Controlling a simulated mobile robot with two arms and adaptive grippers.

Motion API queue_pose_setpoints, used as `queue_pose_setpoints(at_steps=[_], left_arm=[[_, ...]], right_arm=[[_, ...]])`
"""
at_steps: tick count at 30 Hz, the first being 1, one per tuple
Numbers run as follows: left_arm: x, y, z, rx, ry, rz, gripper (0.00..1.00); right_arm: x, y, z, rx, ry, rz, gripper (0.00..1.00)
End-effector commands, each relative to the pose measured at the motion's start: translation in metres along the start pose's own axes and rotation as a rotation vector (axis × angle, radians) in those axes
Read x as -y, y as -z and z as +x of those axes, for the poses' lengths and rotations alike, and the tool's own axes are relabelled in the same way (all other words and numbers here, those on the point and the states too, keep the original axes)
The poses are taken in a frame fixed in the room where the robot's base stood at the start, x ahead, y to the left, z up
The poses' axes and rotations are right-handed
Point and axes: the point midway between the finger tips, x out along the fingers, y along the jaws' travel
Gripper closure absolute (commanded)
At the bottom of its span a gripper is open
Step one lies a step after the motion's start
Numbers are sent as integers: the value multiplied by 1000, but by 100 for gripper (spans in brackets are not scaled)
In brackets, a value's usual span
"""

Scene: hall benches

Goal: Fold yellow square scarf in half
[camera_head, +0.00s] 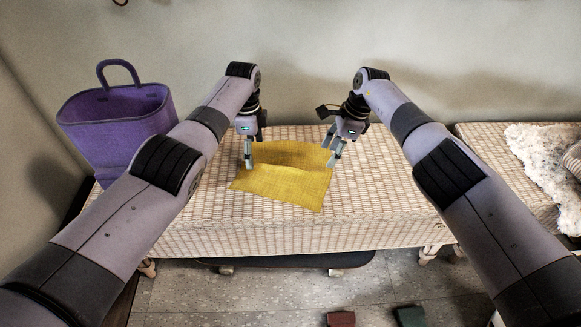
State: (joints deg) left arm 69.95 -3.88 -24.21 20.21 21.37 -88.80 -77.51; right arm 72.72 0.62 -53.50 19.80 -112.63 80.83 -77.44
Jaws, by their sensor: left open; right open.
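The yellow scarf (285,188) lies on the wicker bench (190,237) in front of me. A crease or edge runs across it from left to right, with a narrower part behind and a wider part nearer me. My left gripper (249,162) is open at the scarf's left side, fingers pointing down close to the cloth. My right gripper (334,159) is open at the scarf's back right corner, fingers pointing down. I cannot tell whether the fingertips touch the cloth.
A purple bag (117,130) with a handle stands at the bench's left. Another wicker bench (485,150) at the right bears a pale fluffy throw (545,150). A wall is close behind. A red item (341,319) and a dark green item (410,316) lie on the floor.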

Motion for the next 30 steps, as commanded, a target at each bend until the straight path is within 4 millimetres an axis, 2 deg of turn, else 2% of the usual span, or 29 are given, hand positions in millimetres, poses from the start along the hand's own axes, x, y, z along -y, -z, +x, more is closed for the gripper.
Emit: queue_pose_setpoints(at_steps=[17,30], left_arm=[[0,0,-54,0,0,0,20],[0,0,-59,-1,2,0,20]], right_arm=[[0,-16,-51,0,0,0,50],[0,-16,-51,0,0,0,50]])
